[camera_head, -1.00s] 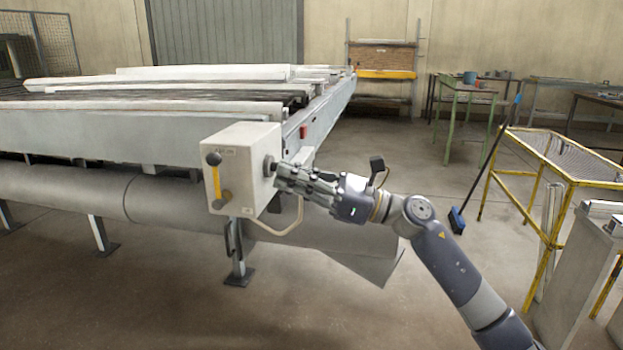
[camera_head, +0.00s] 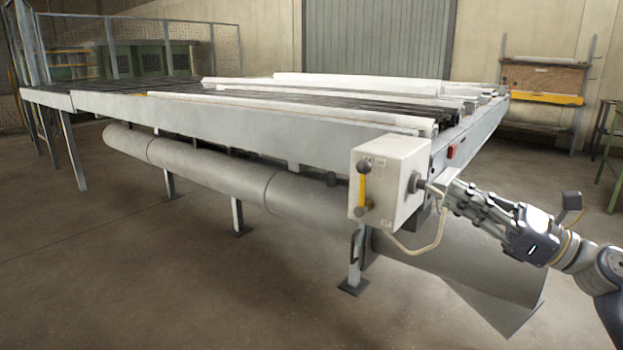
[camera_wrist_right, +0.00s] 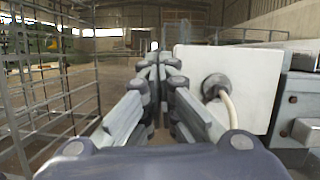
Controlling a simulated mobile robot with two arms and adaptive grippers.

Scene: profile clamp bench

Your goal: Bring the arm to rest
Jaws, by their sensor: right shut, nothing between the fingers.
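My right gripper (camera_head: 452,196) is at the right of the head view, its arm coming in from the right edge. Its fingers are together with nothing between them. The fingertips point at the right side of the white control box (camera_head: 387,180), close to its dark knob; I cannot tell from the head view whether they touch. In the right wrist view the shut fingers (camera_wrist_right: 162,65) reach forward, with the box (camera_wrist_right: 240,75) just to their right. The box has a yellow-backed lever on its front. My left gripper is not in view.
The long clamp bench (camera_head: 290,123) carries white and dark profiles. A thick grey pipe (camera_head: 220,172) runs beneath it. A cable hangs under the box. A wire fence (camera_head: 180,50) stands back left, a wooden-backed rack (camera_head: 543,80) back right. The floor in front is clear.

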